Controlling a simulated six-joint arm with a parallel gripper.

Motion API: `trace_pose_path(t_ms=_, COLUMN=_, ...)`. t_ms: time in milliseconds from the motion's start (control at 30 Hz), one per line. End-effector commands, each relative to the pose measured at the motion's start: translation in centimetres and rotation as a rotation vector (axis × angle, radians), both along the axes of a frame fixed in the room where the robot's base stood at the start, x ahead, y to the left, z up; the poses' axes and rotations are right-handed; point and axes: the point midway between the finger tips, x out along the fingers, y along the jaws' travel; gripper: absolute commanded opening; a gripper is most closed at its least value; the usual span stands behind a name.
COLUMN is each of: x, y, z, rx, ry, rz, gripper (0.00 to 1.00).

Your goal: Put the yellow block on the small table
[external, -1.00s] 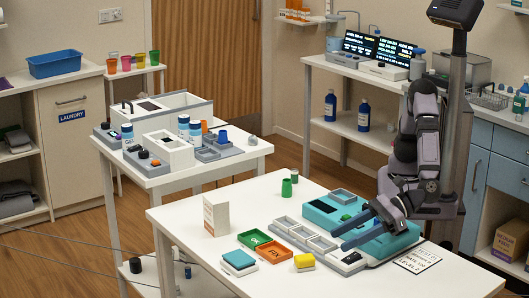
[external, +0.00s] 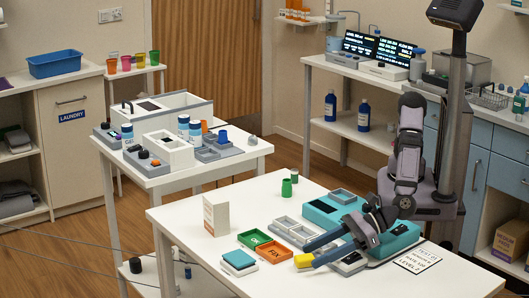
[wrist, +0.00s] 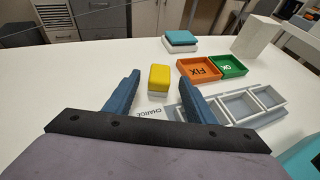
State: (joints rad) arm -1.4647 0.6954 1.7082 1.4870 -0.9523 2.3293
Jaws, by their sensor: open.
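The yellow block (external: 304,260) lies near the front edge of the white worktable (external: 200,245), with a pale layer under it. In the wrist view the yellow block (wrist: 159,78) shows in the gap between my blue fingers, around or just beyond their tips. My gripper (external: 313,255) is open, low over the table, with its fingertips at the block; I cannot tell whether they touch it. A smaller white table (external: 150,180) at the left carries white devices, bottles and grey trays. A narrow stand (external: 147,76) with coloured cups is farther back.
Orange FIX tray (external: 273,252) and green OK tray (external: 254,238) sit left of the block, with a teal-topped block (external: 239,262) beside them. Grey trays (external: 297,229) and a teal device (external: 330,210) lie behind. A white box (external: 216,214) stands at the left.

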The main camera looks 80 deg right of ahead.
Motion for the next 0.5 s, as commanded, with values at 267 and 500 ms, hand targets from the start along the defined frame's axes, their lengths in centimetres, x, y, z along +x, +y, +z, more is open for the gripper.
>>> trace_pose_path(t_ms=267, x=1.9, y=0.8, z=-0.8, rx=0.000, ry=0.000, rz=0.001, gripper=0.50)
trace_pose_path(t_ms=500, x=1.9, y=0.8, z=-0.8, rx=0.000, ry=0.000, rz=0.001, gripper=0.45)
